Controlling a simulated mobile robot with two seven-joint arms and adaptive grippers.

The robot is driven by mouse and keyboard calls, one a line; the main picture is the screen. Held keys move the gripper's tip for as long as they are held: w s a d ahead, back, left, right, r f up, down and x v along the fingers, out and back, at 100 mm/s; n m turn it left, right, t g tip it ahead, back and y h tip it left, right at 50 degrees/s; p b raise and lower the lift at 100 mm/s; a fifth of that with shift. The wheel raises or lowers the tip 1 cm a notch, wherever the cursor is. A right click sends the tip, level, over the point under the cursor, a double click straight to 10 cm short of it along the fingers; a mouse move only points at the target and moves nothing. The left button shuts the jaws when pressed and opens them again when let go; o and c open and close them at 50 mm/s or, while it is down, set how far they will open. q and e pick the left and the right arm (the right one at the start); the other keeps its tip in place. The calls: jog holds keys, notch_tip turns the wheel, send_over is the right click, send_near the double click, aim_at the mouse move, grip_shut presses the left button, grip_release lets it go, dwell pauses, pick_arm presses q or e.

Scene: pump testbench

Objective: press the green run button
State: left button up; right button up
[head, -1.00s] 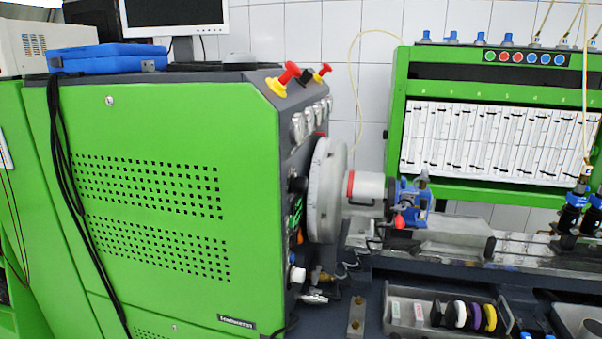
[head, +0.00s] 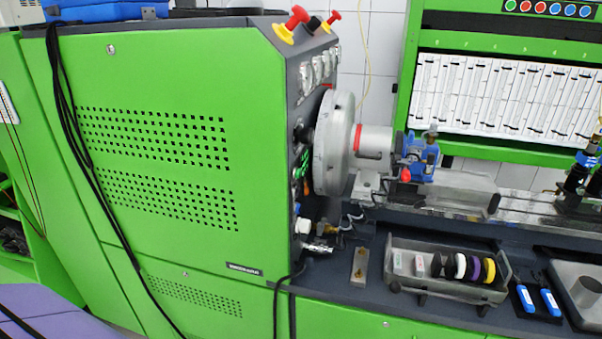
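A row of small round buttons (head: 555,9) sits at the top of the green rack at the right, at the picture's upper edge. The leftmost is a green button (head: 511,5), beside several red and blue ones. No labels are readable, so I cannot tell whether it is the run button. Green parts (head: 301,165) also show on the dark side face of the large green machine (head: 170,170), seen at a steep angle and unclear. Neither of my grippers is in view.
A round grey flywheel (head: 333,143) juts from the machine's side, with a blue clamp (head: 415,158) beyond it. A grey tray (head: 445,289) with coloured rings lies on the bench. Red-and-yellow knobs (head: 292,24) stand on the machine's top. Black cables hang down its front.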

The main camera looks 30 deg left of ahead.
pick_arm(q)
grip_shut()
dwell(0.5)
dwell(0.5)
